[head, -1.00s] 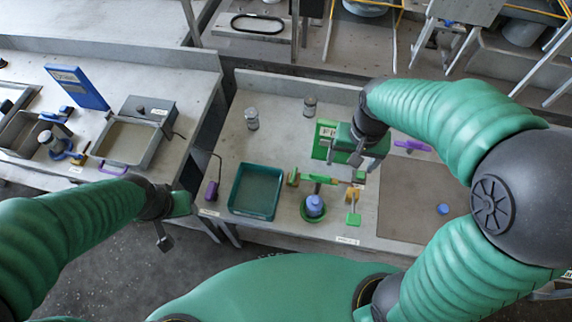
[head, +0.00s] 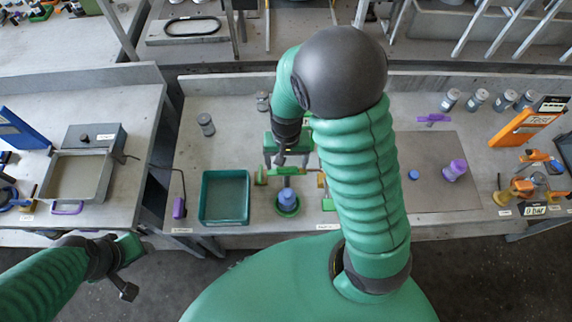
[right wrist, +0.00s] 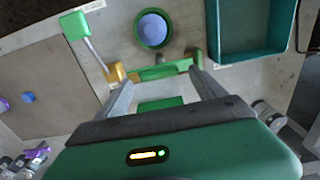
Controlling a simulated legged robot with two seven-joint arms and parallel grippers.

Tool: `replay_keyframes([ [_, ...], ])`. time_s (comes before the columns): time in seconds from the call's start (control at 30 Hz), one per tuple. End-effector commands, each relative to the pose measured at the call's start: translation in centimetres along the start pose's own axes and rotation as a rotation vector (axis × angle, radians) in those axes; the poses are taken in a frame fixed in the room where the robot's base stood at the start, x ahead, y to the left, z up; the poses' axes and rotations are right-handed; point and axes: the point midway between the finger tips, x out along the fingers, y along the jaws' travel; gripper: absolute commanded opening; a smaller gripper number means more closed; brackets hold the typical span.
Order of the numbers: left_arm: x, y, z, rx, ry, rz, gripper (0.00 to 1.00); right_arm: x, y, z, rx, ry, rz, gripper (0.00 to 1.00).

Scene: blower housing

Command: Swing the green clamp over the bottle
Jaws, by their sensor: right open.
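The bottle, with a blue top (head: 288,196), stands upright in a round green holder; it also shows in the right wrist view (right wrist: 153,28). The green clamp bar (head: 287,171) lies behind the bottle, beside it and not over it. A green paddle (right wrist: 75,25) on a metal rod meets the yellow piece at left. My right gripper (head: 290,157) is open and empty, its fingertips apart above the bar. My left gripper (head: 130,270) is away at lower left; its opening is unclear.
A teal tray (head: 203,200) stands left of the bottle. A grey mat (head: 440,210) lies to the right, with a blue cap (head: 413,175) and a purple-topped bottle (head: 454,171). My right arm hides part of the bench. Grey jars (head: 205,124) stand at the back.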

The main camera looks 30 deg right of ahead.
Motion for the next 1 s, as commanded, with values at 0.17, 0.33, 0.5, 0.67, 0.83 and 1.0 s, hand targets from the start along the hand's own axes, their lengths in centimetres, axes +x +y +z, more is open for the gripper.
replay_keyframes([
  [0.17,0.2,0.0,0.1,0.0,0.0,0.0,0.51,2.1,0.0,0.0,0.0,-0.001,0.0,0.8],
  [0.33,0.2,0.0,0.1,0.0,0.0,0.0,0.51,2.3,0.0,0.0,-0.001,0.001,-0.001,0.8],
  [0.5,0.2,0.0,0.1,0.0,0.0,0.0,0.51,2.3,0.0,0.0,-0.001,0.001,-0.001,0.72],
  [0.67,0.2,0.0,0.1,0.0,0.0,0.0,0.51,2.3,0.0,0.0,-0.001,0.001,-0.001,0.51],
  [0.83,0.2,0.0,0.1,0.0,0.0,0.0,0.51,2.3,0.0,0.0,-0.001,0.001,-0.001,0.29],
  [1.0,0.2,0.0,0.0,0.0,0.0,0.0,0.51,2.2,0.0,0.0,0.0,0.001,-0.001,0.18],
])
